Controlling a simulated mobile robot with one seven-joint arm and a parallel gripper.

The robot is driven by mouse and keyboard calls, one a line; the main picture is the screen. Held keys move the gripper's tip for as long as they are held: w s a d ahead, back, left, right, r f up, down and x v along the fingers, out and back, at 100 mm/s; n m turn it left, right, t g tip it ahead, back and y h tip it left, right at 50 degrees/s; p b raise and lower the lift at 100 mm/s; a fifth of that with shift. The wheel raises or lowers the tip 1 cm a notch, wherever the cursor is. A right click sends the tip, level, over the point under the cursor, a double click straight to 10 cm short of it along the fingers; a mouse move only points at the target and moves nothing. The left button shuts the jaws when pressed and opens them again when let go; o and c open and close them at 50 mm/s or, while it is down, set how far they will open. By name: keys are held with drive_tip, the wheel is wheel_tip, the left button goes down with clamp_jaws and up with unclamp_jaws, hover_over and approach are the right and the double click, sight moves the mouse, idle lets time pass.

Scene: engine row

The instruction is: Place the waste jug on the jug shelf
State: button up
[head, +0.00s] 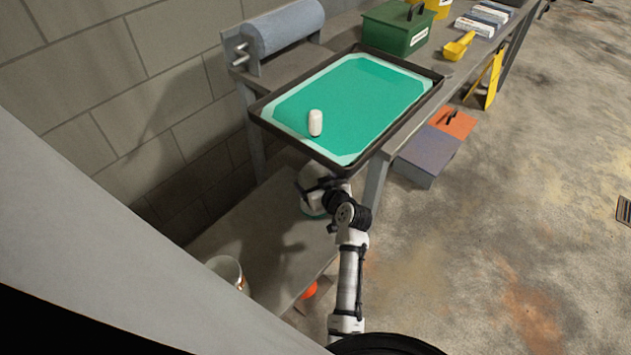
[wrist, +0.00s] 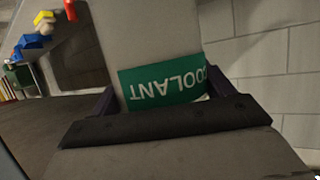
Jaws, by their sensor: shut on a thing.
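The waste jug (head: 315,208) is pale with a green band and is partly hidden by my arm in the head view. In the wrist view its pale body (wrist: 155,40) fills the middle, with a green label reading COOLANT upside down. My gripper (wrist: 172,98) is shut on the jug, one finger on each side of the label. In the head view my gripper (head: 325,192) is at the jug, beneath the bench top. The lower shelf (head: 240,228) lies below the bench, around the jug in the picture. Whether the jug's base touches it is hidden.
A black-rimmed tray (head: 345,170) with green liquid and a white cylinder (head: 315,123) overhangs the bench above. A clear container (head: 228,272) stands at the shelf's near end. An orange object (head: 309,291) sits below. A grey box (head: 428,155) is on the floor, right of the bench leg (head: 374,185).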

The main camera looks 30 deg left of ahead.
drive_tip(key=o, duration=1.4)
drive_tip(key=shift+f, duration=0.1)
drive_tip(key=shift+r, duration=0.25)
drive_tip(key=b+v, duration=0.1)
drive_tip(key=v, duration=1.1)
